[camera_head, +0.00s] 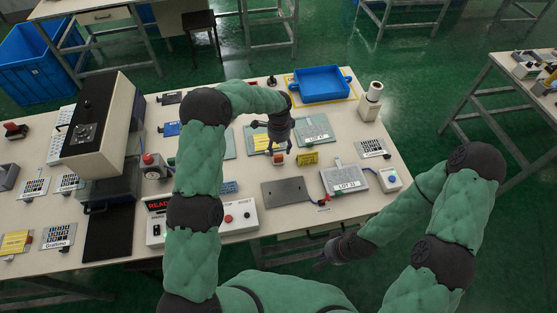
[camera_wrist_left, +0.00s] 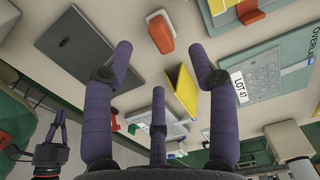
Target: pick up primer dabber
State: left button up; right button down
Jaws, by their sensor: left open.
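My left gripper (camera_head: 270,136) hangs over the middle of the table, its fingers spread and nothing between them. In the left wrist view the left gripper (camera_wrist_left: 160,60) is open, with purple fingers. A small orange-red block with a pale rounded end (camera_wrist_left: 160,33) lies just beyond the fingertips, not touched. It also shows as a small orange block (camera_head: 279,158) just below the gripper in the head view. I cannot tell for sure that it is the primer dabber. My right gripper (camera_head: 326,259) is low in front of the table edge, away from the objects; its opening is unclear.
A yellow block (camera_head: 307,158) stands right of the orange one. A grey plate (camera_head: 287,192) and the LOT 31 panel (camera_head: 345,182) lie nearer the front edge. A blue tray (camera_head: 320,86) stands at the back.

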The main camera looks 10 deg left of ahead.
aim_at(279, 157)
pick_arm(q)
jog(key=shift+s+a+f+b, duration=0.1)
jog(key=shift+f+b, duration=0.05)
jog(key=shift+f, duration=1.65)
jog(key=shift+s+f+b, duration=0.1)
jog(key=shift+f+b, duration=0.05)
jog(key=shift+f, duration=1.65)
jog(key=c, duration=1.2)
